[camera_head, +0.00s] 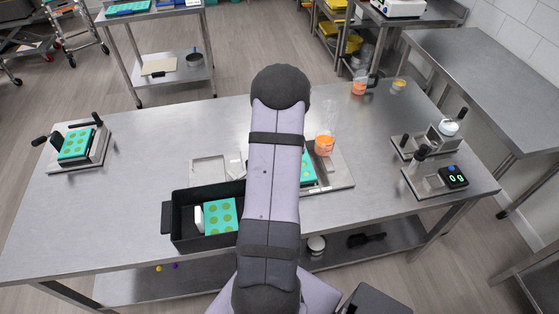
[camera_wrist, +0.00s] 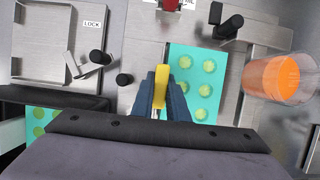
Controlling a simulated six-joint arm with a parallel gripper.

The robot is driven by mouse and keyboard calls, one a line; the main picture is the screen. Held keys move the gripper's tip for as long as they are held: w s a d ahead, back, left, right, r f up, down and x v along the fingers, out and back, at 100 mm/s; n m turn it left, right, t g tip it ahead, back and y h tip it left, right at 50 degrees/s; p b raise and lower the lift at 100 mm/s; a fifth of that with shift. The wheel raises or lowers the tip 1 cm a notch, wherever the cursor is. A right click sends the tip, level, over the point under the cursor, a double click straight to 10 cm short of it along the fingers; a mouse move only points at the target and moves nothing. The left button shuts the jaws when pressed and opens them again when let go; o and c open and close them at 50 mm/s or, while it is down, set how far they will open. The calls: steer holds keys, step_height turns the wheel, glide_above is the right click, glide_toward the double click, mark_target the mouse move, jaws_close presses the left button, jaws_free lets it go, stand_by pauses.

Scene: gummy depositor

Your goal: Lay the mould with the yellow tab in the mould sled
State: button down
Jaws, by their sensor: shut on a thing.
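A teal mould (camera_wrist: 211,85) with several pale green cavities is in the wrist view, just right of my gripper (camera_wrist: 165,98). My gripper is shut on its yellow tab (camera_wrist: 161,80) at the mould's left edge. In the head view my arm covers most of this mould (camera_head: 307,172), and the gripper is hidden. The mould is over a metal plate (camera_head: 337,172); whether it touches the plate I cannot tell. An empty metal frame (camera_wrist: 43,78) with a raised rim lies to the left, beside a LOCK label; it also shows in the head view (camera_head: 194,171). I cannot tell which part is the sled.
A black bin (camera_head: 179,221) with another teal mould (camera_head: 220,216) stands at the front. A clear beaker of orange liquid (camera_wrist: 275,78) is close right of the held mould. Black knobs stand around the gripper. A scale (camera_head: 453,176) is at right; the left tabletop is partly clear.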

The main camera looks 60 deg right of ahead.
steer(key=shift+f, duration=0.25)
steer(key=shift+f+b, duration=0.55)
steer(key=shift+b, duration=0.05)
steer(key=c, duration=1.7)
jaws_free()
steer(key=shift+o, duration=0.2)
steer(key=shift+v, duration=3.7)
